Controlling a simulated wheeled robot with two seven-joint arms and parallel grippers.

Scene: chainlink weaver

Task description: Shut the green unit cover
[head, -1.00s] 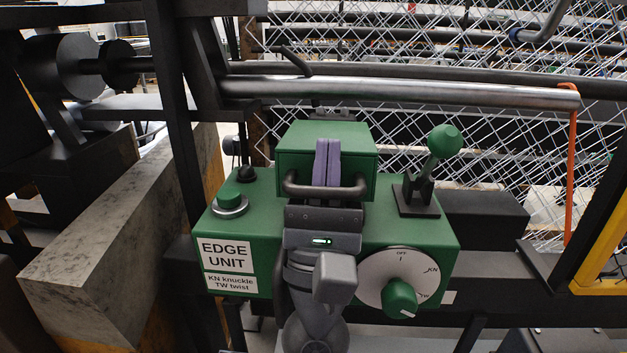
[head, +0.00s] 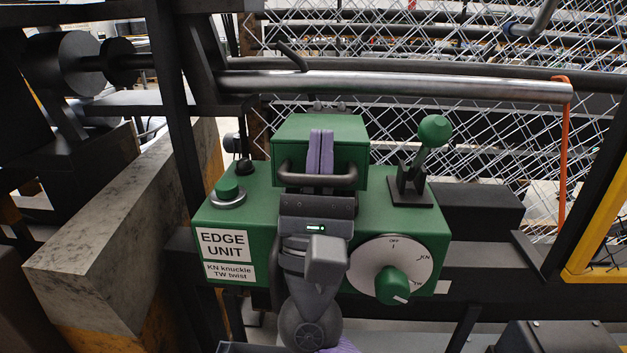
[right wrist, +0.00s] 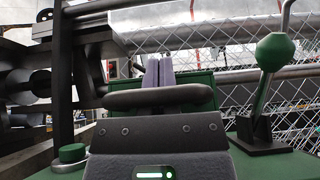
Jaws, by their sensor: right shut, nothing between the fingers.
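The green unit cover (head: 318,133) is a box-shaped lid on top of the green edge unit (head: 382,223), with a dark bar handle (head: 338,181) across its front. It looks lowered onto the unit; whether a gap is left under it is hidden. My right gripper (head: 320,152) is shut and empty, its purple fingers standing upright in front of the cover's face, above the handle. The right wrist view also shows the purple fingers (right wrist: 158,71) beyond the handle (right wrist: 160,97). I cannot tell whether they touch the cover. My left gripper is not in view.
A green-knobbed lever (head: 433,131) stands right of the cover. A white dial (head: 375,255) is on the unit's front and a green button (head: 228,190) at its left. A steel roller (head: 400,86) and chain-link mesh lie behind. A concrete-like block (head: 110,235) stands left.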

